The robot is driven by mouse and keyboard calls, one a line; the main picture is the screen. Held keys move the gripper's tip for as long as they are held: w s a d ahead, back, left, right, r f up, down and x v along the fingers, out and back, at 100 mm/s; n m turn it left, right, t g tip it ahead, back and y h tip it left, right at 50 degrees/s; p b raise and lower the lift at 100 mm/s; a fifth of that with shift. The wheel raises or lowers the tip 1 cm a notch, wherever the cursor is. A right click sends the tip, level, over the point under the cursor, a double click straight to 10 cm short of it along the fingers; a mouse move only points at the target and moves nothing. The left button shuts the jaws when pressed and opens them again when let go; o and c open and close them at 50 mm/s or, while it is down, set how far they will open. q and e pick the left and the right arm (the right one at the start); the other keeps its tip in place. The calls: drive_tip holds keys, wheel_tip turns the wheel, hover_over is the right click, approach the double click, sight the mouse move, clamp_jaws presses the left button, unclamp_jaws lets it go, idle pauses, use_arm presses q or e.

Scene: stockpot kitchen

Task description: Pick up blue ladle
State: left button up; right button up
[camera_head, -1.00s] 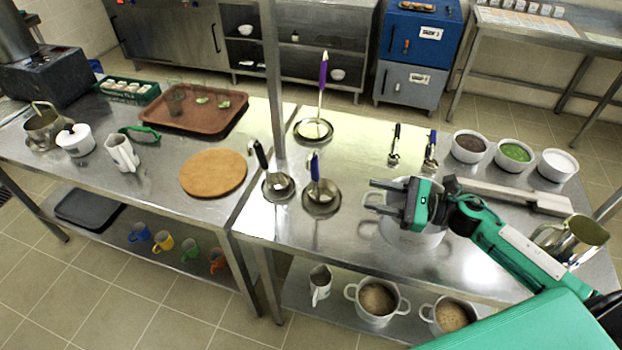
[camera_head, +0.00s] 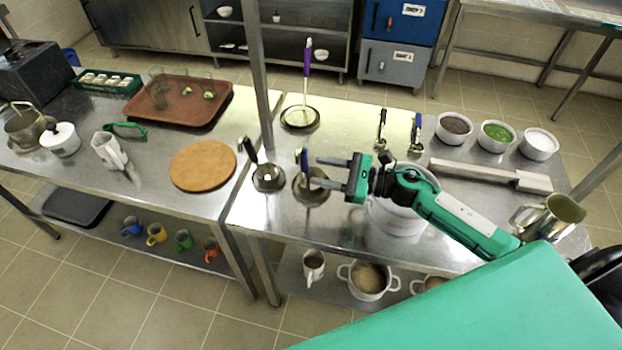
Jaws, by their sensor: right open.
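The blue ladle (camera_head: 304,160) stands with its blue handle upright, its bowl in a round metal dish (camera_head: 311,196) on the steel table. My right gripper (camera_head: 315,171) is open and empty, with its two fingers pointing left. The fingertips are just to the right of the blue handle in the picture. I cannot tell whether they touch it or whether the handle lies between them. The ladle's lower part is partly hidden by the fingers. My left gripper is not in view.
A black-handled ladle (camera_head: 250,152) stands close on the left, and a purple-handled ladle (camera_head: 307,60) stands behind. A white pot (camera_head: 405,215) sits under my right arm. A post (camera_head: 260,75) rises at the back left.

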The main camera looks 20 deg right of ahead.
sight(309, 169)
drive_tip(key=p+x, duration=0.3)
drive_tip(key=x, duration=0.1)
drive_tip(key=shift+s+a+r, duration=0.1)
drive_tip(key=shift+r, duration=0.1)
drive_tip(key=shift+a, duration=0.3)
drive_tip(key=shift+w+a+f, duration=0.15)
drive_tip(key=shift+w+f, duration=0.05)
drive_tip(key=shift+w, duration=0.1)
clamp_jaws()
